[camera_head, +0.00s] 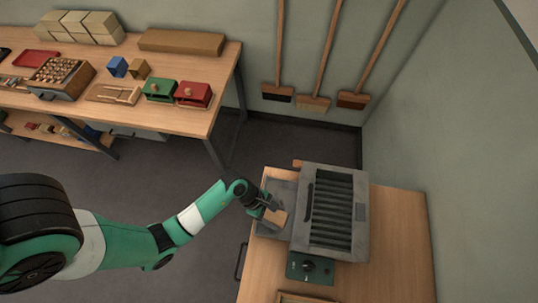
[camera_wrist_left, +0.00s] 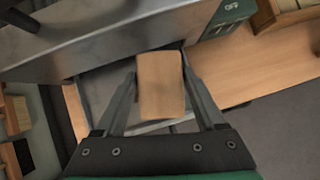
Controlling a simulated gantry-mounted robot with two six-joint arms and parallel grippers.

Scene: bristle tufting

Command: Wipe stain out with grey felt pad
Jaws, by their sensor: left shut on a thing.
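My left gripper (camera_head: 270,208) is shut on a tan, wood-coloured block (camera_head: 276,217). In the left wrist view the block (camera_wrist_left: 161,84) sits between the two fingers (camera_wrist_left: 160,90), its tan top facing the camera. No grey felt shows on it; its underside is hidden. The block is over a flat grey metal plate (camera_head: 280,187) at the left side of a grey slatted machine (camera_head: 307,240). I cannot tell whether it touches the plate. I cannot make out a stain; the block and gripper cover part of the plate. My right gripper is not in view.
The machine stands on a wooden bench (camera_head: 398,230), with a green control box (camera_head: 310,267) at its front. Its raised body is close to the gripper's right. Another workbench (camera_head: 215,75) at the back left holds boxes and blocks. Brooms (camera_head: 312,103) hang on the wall.

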